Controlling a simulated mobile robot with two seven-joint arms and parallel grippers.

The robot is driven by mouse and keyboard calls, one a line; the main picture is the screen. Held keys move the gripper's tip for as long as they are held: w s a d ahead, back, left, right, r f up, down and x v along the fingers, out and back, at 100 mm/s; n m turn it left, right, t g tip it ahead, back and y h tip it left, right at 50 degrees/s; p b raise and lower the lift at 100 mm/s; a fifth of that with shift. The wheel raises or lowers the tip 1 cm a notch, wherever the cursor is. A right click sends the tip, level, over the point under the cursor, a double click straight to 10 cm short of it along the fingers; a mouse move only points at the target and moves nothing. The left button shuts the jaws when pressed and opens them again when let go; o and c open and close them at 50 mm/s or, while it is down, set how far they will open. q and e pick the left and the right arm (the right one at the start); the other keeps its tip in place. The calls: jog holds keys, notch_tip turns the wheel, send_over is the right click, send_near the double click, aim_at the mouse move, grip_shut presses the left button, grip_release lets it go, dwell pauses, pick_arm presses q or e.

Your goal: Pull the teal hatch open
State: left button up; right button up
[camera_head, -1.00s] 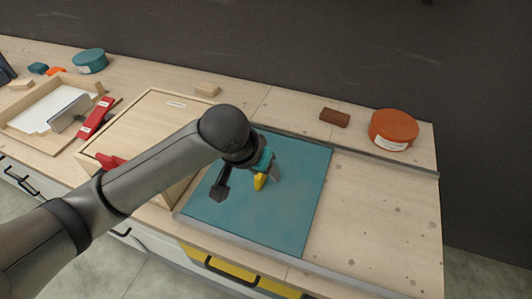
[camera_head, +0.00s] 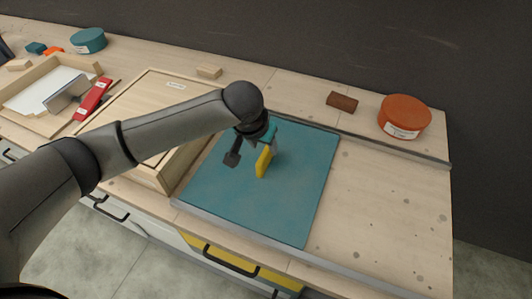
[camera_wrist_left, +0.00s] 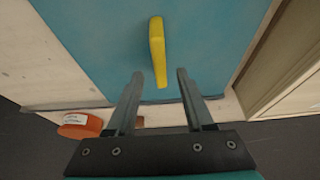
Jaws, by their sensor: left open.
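The teal hatch (camera_head: 300,190) is a flat teal panel set in the light wooden worktop, and it lies closed. A yellow handle (camera_head: 264,161) stands up from it. The handle also shows in the left wrist view (camera_wrist_left: 158,50), with its lower end between the fingertips in the picture. My left gripper (camera_head: 252,157) is open, over the hatch and close to the handle. In the left wrist view my left gripper (camera_wrist_left: 160,74) has its two fingers apart with nothing held. I cannot tell whether they touch the handle. My right gripper is not in view.
A wooden box (camera_head: 150,92) stands left of the hatch, partly behind my arm. An orange round tin (camera_head: 404,117) and a brown block (camera_head: 342,102) stand at the back right. A metal rail (camera_head: 395,155) runs along the back. The worktop right of the hatch is clear.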

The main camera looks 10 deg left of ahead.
aim_at(266, 151)
pick_arm(q)
jog(key=shift+b+x, duration=0.5)
jog(key=shift+x, duration=1.9)
jog(key=shift+c, duration=0.4)
grip_shut()
